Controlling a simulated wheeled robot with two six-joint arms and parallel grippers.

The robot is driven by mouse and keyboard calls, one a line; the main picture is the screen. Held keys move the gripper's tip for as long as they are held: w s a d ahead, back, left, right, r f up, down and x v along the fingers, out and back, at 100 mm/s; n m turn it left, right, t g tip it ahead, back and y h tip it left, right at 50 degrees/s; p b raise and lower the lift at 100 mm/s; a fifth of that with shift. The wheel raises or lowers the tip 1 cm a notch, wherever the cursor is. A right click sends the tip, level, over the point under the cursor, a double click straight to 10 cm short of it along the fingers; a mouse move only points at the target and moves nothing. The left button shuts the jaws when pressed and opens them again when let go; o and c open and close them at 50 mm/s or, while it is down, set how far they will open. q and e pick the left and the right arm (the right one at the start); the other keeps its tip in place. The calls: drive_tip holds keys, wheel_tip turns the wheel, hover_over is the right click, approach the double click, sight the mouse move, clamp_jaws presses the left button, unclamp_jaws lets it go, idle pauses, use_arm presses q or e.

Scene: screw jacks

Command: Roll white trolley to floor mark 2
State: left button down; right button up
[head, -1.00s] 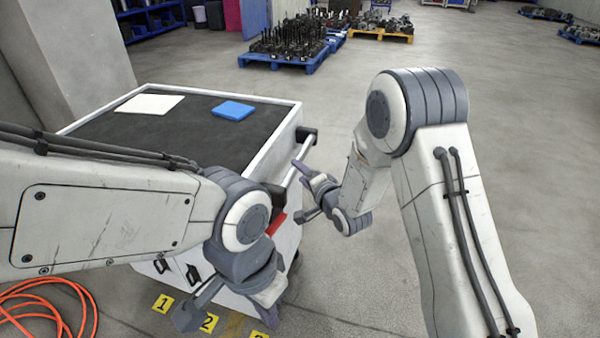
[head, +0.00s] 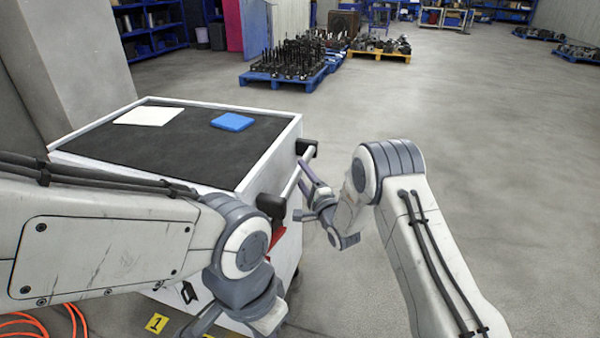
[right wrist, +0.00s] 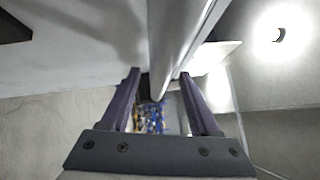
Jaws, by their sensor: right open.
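The white trolley (head: 262,168) has a dark top and stands left of centre in the head view. Its handle bar (head: 291,186) runs along the right side between two black brackets. My right gripper (head: 300,189) is open at this bar. In the right wrist view the bar (right wrist: 178,42) runs lengthwise between the open fingertips (right wrist: 159,74); contact cannot be told. My left gripper (head: 238,322) is open, low in front of the trolley and partly cut off by the lower edge. A yellow floor label "1" (head: 157,323) shows; mark 2 is hardly visible at the lower edge.
Orange hose (head: 45,325) lies at the lower left. A pillar (head: 80,65) stands behind left. A loaded blue pallet (head: 288,75) stands farther back. Floor on the right is clear.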

drive_tip(key=shift+x, duration=0.8)
clamp_jaws()
idle(0.9)
